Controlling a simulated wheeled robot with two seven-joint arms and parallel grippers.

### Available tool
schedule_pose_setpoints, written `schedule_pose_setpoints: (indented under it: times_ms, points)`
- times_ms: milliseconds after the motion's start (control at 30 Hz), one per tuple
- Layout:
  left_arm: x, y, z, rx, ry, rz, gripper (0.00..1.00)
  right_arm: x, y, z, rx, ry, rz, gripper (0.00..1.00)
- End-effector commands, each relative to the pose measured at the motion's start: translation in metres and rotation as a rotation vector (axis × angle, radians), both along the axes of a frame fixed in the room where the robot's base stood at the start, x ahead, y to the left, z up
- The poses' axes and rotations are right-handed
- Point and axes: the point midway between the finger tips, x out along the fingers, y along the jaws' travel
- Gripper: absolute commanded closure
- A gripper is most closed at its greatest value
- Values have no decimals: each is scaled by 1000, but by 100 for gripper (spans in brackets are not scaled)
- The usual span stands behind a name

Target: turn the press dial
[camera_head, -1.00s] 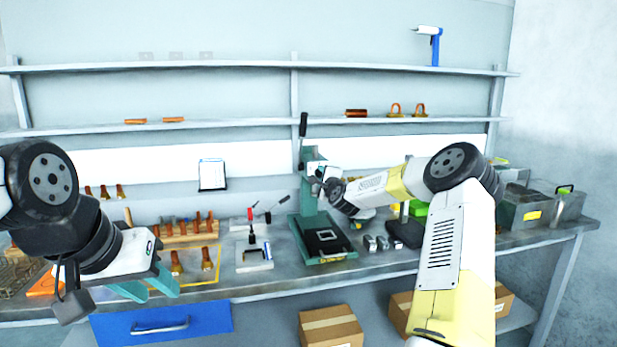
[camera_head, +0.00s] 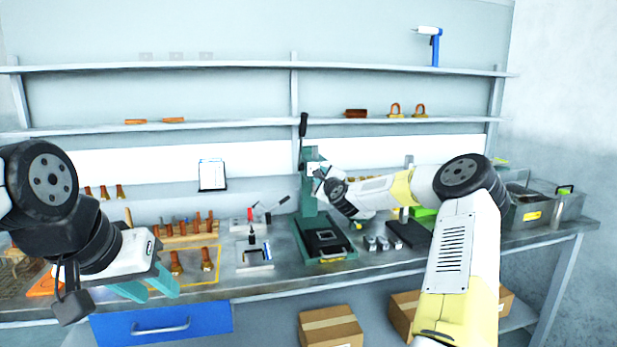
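The green press (camera_head: 309,195) stands upright on the workbench, with a black lever handle (camera_head: 303,125) rising at its top and a dark square plate on its base. My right arm reaches in from the right, and its wrist (camera_head: 335,190) is close beside the press column. The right gripper's fingers are hidden or too small to make out, and the dial cannot be told apart there. My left gripper (camera_head: 152,286) is at the lower left, over the front edge of the bench, away from the press. Its two teal fingers are apart with nothing between them.
Small metal blocks (camera_head: 376,243) and a black pad (camera_head: 410,233) lie right of the press. A white fixture (camera_head: 252,257) and a wooden rack (camera_head: 190,232) with copper pieces stand left of it. Grey bins (camera_head: 545,205) are at the right end.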

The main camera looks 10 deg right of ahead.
Motion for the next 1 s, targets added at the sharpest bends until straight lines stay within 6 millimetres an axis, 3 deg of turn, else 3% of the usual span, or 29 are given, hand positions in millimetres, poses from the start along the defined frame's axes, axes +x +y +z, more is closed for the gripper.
schedule_pose_setpoints:
  times_ms: [67,100,200,567,1000]
  points:
    - [0,0,0,0,0,0,64,0,-2,-2,0,3,-2,100]
    - [0,0,0,0,0,0,64,0,-1,-2,0,3,-2,62]
    - [0,0,0,0,0,0,64,0,-1,-1,0,2,-1,48]
    - [0,0,0,0,0,0,64,-5,-1,0,-2,1,0,48]
    - [0,0,0,0,0,0,64,-70,-4,-1,-2,2,-1,48]
